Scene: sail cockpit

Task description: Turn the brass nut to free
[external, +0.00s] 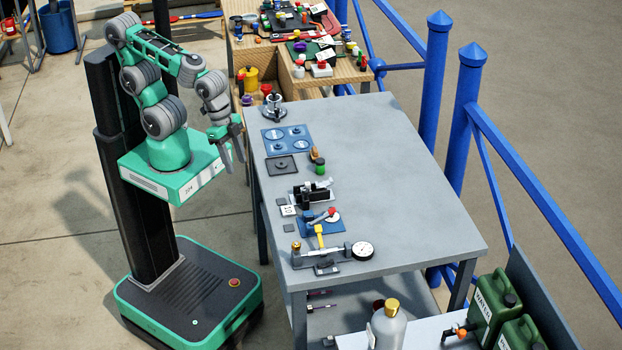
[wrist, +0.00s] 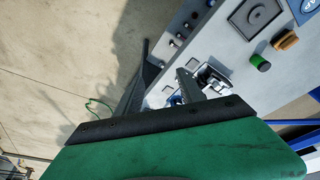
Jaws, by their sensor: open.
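A small brass-coloured nut or knob (external: 296,247) stands at the left end of a grey metal fixture (external: 325,257) near the table's front left corner. A white dial gauge (external: 363,251) is at the fixture's right end. At this size I cannot tell the nut's turned position. My gripper (external: 235,160) is open and empty, pointing down beside the table's left edge, well apart from the nut. In the wrist view my gripper's two dark fingers (wrist: 164,62) are spread, with floor and table edge beyond. The brass nut cannot be made out there.
The table's right half is clear.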

